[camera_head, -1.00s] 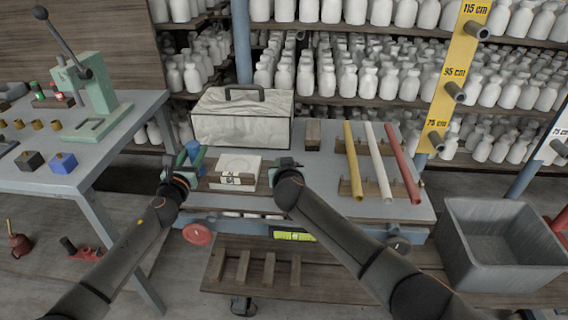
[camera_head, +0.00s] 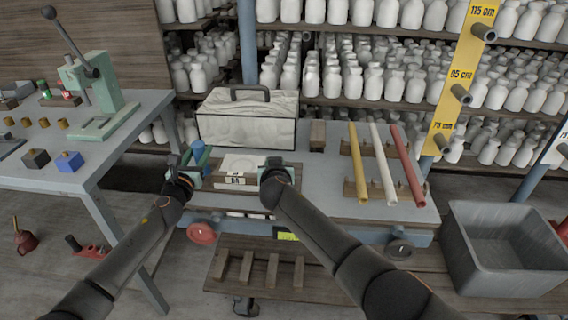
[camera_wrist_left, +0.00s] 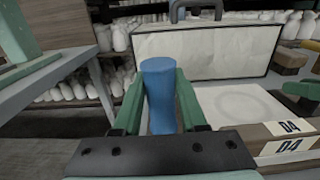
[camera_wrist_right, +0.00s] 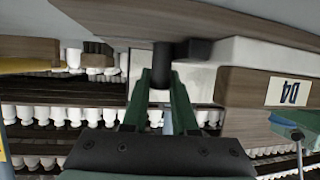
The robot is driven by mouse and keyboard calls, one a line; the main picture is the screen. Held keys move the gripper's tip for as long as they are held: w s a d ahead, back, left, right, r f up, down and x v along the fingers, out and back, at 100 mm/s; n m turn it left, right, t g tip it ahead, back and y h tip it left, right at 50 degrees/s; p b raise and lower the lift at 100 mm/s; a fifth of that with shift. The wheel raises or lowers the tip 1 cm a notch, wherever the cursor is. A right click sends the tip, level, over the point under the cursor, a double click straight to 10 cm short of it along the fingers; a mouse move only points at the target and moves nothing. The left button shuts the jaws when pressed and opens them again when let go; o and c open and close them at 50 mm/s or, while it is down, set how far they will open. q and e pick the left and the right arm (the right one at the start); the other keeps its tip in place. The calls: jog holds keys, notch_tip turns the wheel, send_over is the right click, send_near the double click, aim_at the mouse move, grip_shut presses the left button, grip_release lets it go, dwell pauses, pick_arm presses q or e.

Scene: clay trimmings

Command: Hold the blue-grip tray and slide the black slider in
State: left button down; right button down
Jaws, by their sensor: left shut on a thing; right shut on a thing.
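The tray (camera_head: 238,164), with a pale top bearing a faint ring and wooden sides, lies on the grey bench between my grippers. Its upright blue grip (camera_wrist_left: 160,85) is between the fingers of my left gripper (camera_wrist_left: 159,100), which is shut on it. My right gripper (camera_wrist_right: 164,82) is shut on the black knob of the slider (camera_wrist_right: 166,58), at the tray's right side. Two D4 labels, upper (camera_wrist_left: 288,126) and lower (camera_wrist_left: 290,147), sit nearly in line in the left wrist view. How deep the slider sits is hidden.
A pale case (camera_head: 246,119) with a dark handle stands close behind the tray. Yellow, white and red tubes (camera_head: 376,165) lie on a rack to the right. A green press (camera_head: 98,90) stands on the left table. A grey bin (camera_head: 502,245) is at the far right.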

pick_arm(q)
jog(key=shift+s+d+f, duration=0.1)
jog(key=shift+d+f, duration=0.05)
jog(key=shift+f, duration=0.25)
pick_arm(e)
jog(key=shift+s+a, duration=0.1)
jog(key=shift+a, duration=0.35)
jog(key=c, duration=1.1)
grip_release()
jog(key=o, duration=0.4)
jog(key=shift+d, duration=0.15)
notch_tip(320, 180, up, 10)
jog(key=shift+r, duration=0.1)
pick_arm(q)
jog(key=c, duration=0.7)
grip_release()
jog(key=o, duration=0.3)
jog(key=shift+r, duration=0.25)
